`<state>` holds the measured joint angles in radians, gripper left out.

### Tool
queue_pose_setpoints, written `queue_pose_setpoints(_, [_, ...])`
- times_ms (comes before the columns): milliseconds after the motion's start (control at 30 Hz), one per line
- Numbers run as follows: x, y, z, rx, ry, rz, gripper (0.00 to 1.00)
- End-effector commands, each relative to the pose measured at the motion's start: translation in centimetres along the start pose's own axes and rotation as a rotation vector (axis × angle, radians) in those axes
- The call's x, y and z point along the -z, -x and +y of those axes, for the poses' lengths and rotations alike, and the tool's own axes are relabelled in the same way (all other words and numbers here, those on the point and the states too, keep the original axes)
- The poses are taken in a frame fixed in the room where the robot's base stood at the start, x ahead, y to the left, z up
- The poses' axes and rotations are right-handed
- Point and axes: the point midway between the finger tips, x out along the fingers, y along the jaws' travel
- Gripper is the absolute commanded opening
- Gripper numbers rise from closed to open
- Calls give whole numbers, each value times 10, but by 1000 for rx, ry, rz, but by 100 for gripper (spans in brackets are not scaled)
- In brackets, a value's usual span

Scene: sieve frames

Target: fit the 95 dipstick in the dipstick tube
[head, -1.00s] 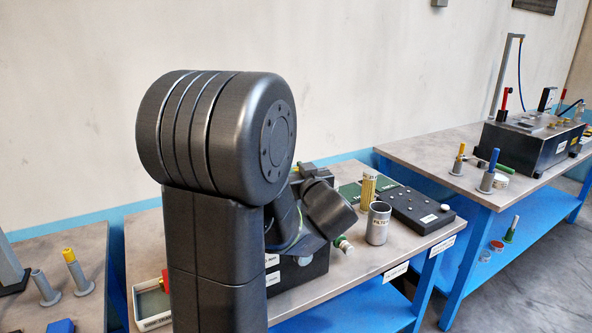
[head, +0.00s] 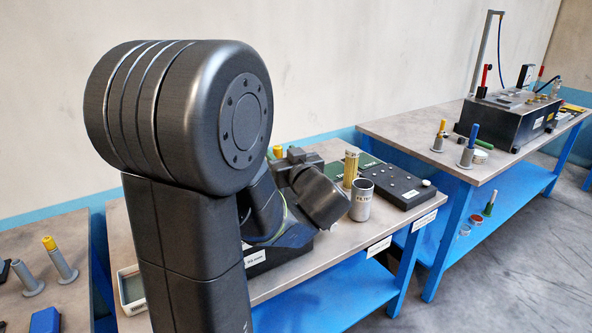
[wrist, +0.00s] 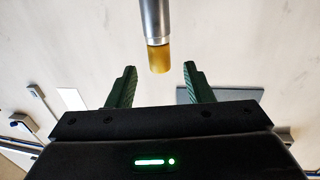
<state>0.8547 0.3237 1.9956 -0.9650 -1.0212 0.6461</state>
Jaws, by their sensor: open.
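My gripper (wrist: 160,68) shows in the wrist view with its two green fingers apart and nothing pinched between them. A grey cylinder (wrist: 156,18) with a yellow end (wrist: 159,58) comes in from the top, and the yellow end lies in line with the gap between the fingertips. I cannot tell how far off it is or read any marking on it. In the head view my arm hides the gripper's fingers. A yellow-topped grey tube (head: 62,262) and an open grey tube (head: 27,279) stand tilted in the picture on the left table. No 95 label is readable.
The middle table holds a metal cup (head: 361,203), a yellow perforated cylinder (head: 350,168) and a dark box with knobs (head: 398,185). On the right table are yellow-handled (head: 438,137) and blue-handled (head: 468,146) grey holders and a large dark box (head: 508,120). A blue block (head: 45,320) lies front left.

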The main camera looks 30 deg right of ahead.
Motion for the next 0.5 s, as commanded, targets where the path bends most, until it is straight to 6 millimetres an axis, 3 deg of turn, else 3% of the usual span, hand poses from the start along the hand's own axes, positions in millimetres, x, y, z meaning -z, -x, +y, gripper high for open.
queue_pose_setpoints(200, [-1, 45, 1, -6, 0, -1, 47])
queue_pose_setpoints(500, [-1, 87, 1, -4, 0, -1, 47])
